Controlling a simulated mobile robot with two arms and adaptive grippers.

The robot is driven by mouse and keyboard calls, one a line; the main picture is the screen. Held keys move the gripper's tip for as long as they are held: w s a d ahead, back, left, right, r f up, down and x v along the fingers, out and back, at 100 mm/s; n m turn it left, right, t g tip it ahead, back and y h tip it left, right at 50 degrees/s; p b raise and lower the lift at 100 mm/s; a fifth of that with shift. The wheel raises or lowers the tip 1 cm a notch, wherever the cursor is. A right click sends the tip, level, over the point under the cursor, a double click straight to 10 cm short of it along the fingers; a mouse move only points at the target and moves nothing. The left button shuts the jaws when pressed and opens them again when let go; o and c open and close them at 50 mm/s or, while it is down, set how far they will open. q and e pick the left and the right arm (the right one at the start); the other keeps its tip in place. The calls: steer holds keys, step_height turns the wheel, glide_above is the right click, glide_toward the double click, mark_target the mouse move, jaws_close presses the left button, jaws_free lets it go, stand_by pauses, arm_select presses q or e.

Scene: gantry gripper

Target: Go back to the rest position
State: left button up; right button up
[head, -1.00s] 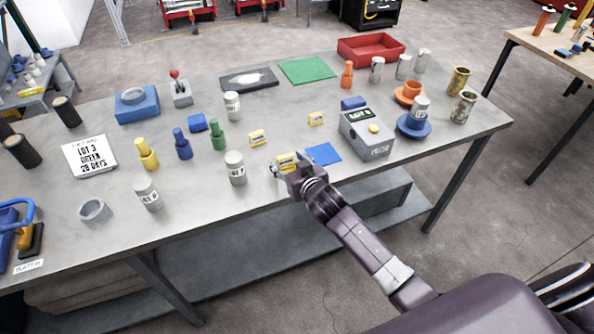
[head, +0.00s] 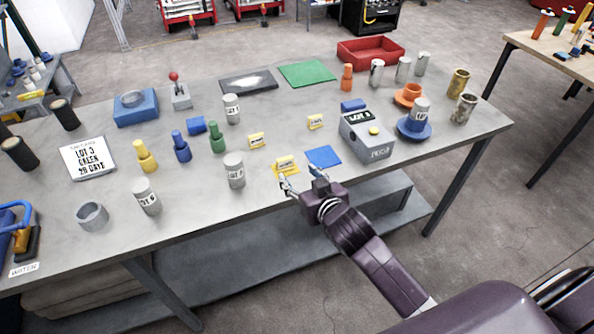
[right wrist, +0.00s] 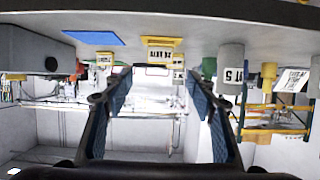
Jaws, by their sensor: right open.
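My right gripper (head: 300,178) is at the near edge of the grey workbench (head: 330,186), its arm coming in from the lower right. Its two fingers are apart with nothing between them, as the upside-down right wrist view also shows (right wrist: 158,90). The nearest thing to it is a yellow label block (head: 287,166), just beyond the left fingertip, also in the right wrist view (right wrist: 160,50). A blue square mat (head: 323,157) lies just beyond the other fingertip. My left gripper is not in view.
A grey-white labelled cylinder (head: 234,171) stands to the left. Several bottles and cylinders, and a red tray (head: 370,50), stand farther off. Open floor (head: 490,220) lies right of the bench.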

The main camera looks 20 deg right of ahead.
steer(key=s+f+n+g, duration=0.1)
steer(key=s+f+g, duration=0.25)
steer(key=s, duration=0.65)
steer(key=s+f+g, duration=0.3)
steer(key=s+f, duration=0.1)
steer(key=s, duration=0.6)
steer(key=s+f+n+g, duration=0.1)
steer(key=s+f+g, duration=0.25)
steer(key=s, duration=0.65)
step_height(320, 180, down, 27)
steer(key=s+g+b, duration=0.1)
steer(key=s+b, duration=0.1)
steer(key=s+d+f+g+b, duration=0.1)
steer(key=s+d+f, duration=0.1)
steer(key=s+f, duration=1.4)
steer(key=shift+d+f+b, duration=0.3)
steer(key=shift+d+f, duration=0.05)
steer(key=shift+f, duration=0.5)
steer(key=shift+s, duration=0.1)
